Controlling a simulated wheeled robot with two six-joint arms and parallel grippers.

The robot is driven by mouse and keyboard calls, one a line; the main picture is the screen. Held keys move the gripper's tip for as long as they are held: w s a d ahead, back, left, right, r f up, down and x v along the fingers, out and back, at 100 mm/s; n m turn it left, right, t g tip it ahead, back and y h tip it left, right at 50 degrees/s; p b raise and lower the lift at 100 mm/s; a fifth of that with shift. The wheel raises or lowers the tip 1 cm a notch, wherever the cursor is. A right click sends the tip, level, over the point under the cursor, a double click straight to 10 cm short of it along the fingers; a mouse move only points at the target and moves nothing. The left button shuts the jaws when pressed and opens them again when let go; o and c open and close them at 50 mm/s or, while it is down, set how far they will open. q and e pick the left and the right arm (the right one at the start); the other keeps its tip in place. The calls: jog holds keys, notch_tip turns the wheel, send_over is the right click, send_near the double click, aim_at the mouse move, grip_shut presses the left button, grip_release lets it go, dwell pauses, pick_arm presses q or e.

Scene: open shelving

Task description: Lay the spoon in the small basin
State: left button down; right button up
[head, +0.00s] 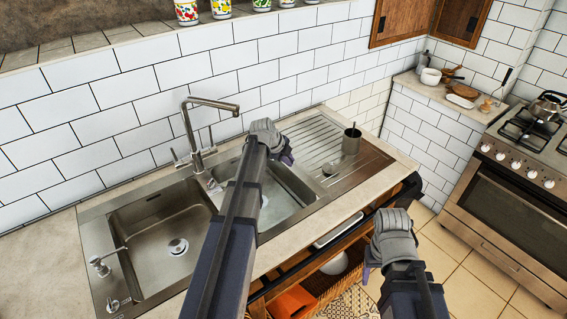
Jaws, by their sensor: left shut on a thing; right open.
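The small basin (292,185) is the right-hand, smaller bowl of the steel double sink, partly covered by my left arm. My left gripper (286,156) is over the basin's far right side, near the drainboard. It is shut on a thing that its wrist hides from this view. I cannot make out the spoon clearly anywhere. A metal cup (351,142) stands on the ribbed drainboard to the right, with something thin and dark sticking up from it. My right gripper (368,271) is open, low in front of the counter, with its fingers mostly hidden behind its wrist.
The large basin (160,225) lies to the left and looks empty. A tall faucet (190,135) stands behind the basins. A soap dispenser (101,265) is at the left rim. Below the counter is open shelving with a basket (322,285). A stove (520,190) stands at right.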

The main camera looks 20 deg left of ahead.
pick_arm(q)
jog(key=shift+s+a+f+m, duration=0.1)
jog(key=shift+s+a+m, duration=0.4)
jog(key=shift+a+m, duration=0.35)
jog(key=shift+f, duration=0.1)
notch_tip(320, 180, down, 23)
jog(key=b, duration=2.3)
jog(key=shift+f+b, duration=0.1)
jog(key=shift+b, duration=0.2)
jog(key=c, duration=0.8)
grip_release()
jog(key=shift+c, duration=0.2)
jog(key=p+v, duration=0.6)
jog(key=v, duration=0.1)
jog(key=shift+s+r+p, duration=0.2)
jog(key=shift+r+p, duration=0.15)
jog(key=shift+r, duration=0.1)
